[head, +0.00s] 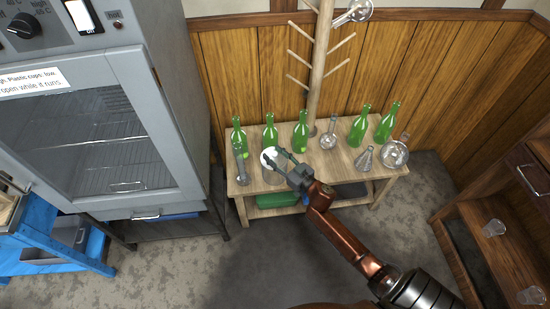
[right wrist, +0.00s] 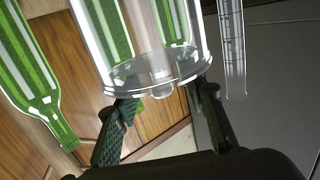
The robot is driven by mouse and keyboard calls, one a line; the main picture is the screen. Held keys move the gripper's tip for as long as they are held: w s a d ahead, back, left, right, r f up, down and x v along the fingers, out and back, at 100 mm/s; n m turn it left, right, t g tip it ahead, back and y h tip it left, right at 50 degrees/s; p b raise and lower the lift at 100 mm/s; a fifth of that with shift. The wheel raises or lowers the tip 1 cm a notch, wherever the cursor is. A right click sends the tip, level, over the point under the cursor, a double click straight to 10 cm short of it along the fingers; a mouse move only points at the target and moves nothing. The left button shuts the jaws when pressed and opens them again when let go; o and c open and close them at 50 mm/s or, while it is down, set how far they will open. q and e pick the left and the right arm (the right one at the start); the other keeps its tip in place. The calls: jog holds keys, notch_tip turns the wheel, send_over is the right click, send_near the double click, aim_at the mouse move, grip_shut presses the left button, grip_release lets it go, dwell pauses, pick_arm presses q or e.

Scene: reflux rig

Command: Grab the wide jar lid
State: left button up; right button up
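The wide jar (head: 272,178) stands on the wooden table near its front left, with its pale round lid (head: 267,155) on top. In the right wrist view the clear jar (right wrist: 150,35) shows upside down, and its clear lid (right wrist: 160,88) has a small knob in the middle. My right gripper (head: 279,160) reaches to the lid from the right. In the right wrist view its fingers (right wrist: 164,100) are spread apart, one at each side of the lid. Whether they touch the lid is hard to tell. My left gripper is out of view.
Several green bottles (head: 301,138) stand along the back of the table (head: 315,173). A graduated cylinder (head: 240,168) is just left of the jar. Glass flasks (head: 364,158) stand at the right. A wooden drying rack (head: 319,70) rises behind.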

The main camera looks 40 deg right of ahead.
jog(key=shift+c, duration=0.4)
grip_shut()
jog(key=shift+r, duration=0.15)
